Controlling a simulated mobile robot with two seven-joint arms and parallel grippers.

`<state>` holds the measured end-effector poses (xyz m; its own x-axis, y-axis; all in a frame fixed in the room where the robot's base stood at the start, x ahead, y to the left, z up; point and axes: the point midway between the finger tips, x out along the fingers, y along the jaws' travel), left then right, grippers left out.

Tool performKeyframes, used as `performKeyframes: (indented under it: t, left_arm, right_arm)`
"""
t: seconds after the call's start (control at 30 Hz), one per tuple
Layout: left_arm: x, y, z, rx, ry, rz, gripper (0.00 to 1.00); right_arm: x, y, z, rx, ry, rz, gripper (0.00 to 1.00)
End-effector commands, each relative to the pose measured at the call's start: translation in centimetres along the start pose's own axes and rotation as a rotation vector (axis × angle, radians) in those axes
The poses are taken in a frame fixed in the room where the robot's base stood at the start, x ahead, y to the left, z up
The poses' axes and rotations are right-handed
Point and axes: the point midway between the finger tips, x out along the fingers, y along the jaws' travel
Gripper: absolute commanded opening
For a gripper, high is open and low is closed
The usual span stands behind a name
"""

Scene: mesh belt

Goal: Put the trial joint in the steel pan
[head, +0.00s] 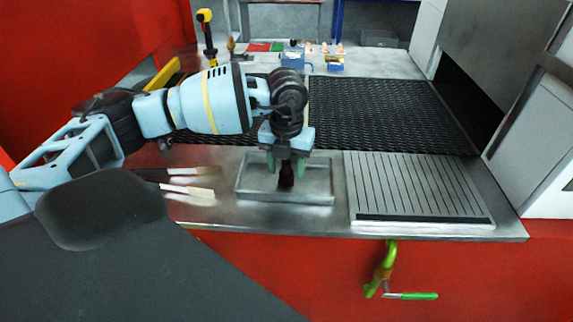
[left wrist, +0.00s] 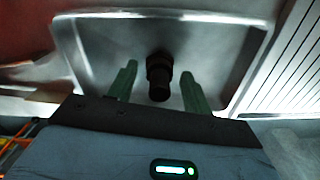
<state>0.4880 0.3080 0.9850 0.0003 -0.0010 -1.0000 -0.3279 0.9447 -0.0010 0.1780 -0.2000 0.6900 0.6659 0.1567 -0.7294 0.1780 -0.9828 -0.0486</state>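The steel pan (head: 318,197) is a shallow grey tray on the front of the metal counter; in the left wrist view its rim (left wrist: 240,19) surrounds the fingers. The trial joint (head: 286,179) appears as a small dark, stepped cylindrical piece inside the pan's outline. It also shows in the left wrist view (left wrist: 159,76), between the green fingers. My left gripper (head: 286,165) points down over the pan. Its fingers are apart, with a gap on each side of the joint. Whether the joint's lower end touches the pan floor is hard to tell. My right gripper is not in view.
A slatted metal plate (head: 418,188) lies right of the pan. Brushes (head: 188,191) lie to its left. The black mesh belt (head: 395,112) runs behind it into a dark opening. Small blue parts (head: 296,58) stand at the back. A green-handled crank (head: 410,295) sticks out from the red front.

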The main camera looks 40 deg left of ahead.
Motion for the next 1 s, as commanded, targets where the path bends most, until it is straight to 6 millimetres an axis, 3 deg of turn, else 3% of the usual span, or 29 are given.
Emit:
performKeyframes:
  t: [0.27, 0.7, 1.0]
  left_arm:
    - [-1.0, 0.0, 0.1, 0.000, -0.002, -0.001, 0.50]
    - [-9.1, -0.1, 0.1, 0.001, -0.003, -0.002, 0.50]
    - [-12.1, 0.0, 0.0, 0.001, 0.000, 0.000, 0.50]
  right_arm:
    - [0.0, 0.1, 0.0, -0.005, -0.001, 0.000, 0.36]
    - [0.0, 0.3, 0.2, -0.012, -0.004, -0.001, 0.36]
    - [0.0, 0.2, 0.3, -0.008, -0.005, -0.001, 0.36]
